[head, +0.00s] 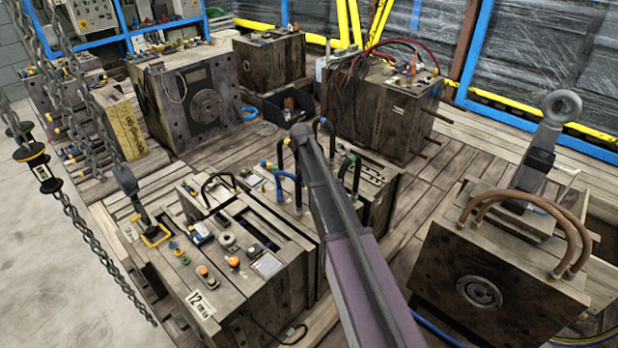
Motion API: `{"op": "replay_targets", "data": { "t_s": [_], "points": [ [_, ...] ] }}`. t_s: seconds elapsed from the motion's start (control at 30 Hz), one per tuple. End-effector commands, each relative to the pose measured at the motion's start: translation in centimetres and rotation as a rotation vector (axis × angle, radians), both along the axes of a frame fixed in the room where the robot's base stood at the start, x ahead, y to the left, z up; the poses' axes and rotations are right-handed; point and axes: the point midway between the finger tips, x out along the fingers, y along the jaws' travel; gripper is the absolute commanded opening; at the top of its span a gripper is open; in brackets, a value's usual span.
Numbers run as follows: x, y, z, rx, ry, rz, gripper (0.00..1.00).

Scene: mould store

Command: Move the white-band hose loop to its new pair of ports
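The mould with the label 12 (197,303) stands in front, left of my arm. A black hose loop (218,175) arches over its back edge. I cannot make out a white band on any loop, so I cannot tell which is the white-band one. Some ports and loop ends are hidden behind my arm. My arm reaches up from the bottom to the middle of the picture. I see no gripper fingers.
Chains (85,232) hang at the left. More moulds (200,100) and a dark bin (283,107) stand behind. Bare plank decking (465,150) shows between the right-hand moulds.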

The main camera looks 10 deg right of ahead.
Motion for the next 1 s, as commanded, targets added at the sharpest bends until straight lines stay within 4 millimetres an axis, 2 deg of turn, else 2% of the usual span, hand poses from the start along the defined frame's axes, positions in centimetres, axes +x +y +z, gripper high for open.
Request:
{"op": "replay_targets", "data": {
  "t_s": [0.33,0.37,0.4,0.5,1.0],
  "points": [
    [-0.24,0.26,-0.17,0.006,0.004,0.001,0.0],
    [-0.25,0.27,-0.17,0.006,0.004,0.001,0.38],
    [-0.26,0.27,-0.18,0.006,0.004,0.001,0.5],
    [-0.25,0.24,-0.18,0.004,0.004,0.001,0.75],
    [-0.1,0.13,0.06,0.002,0.002,0.0,0.75]
  ]
}}
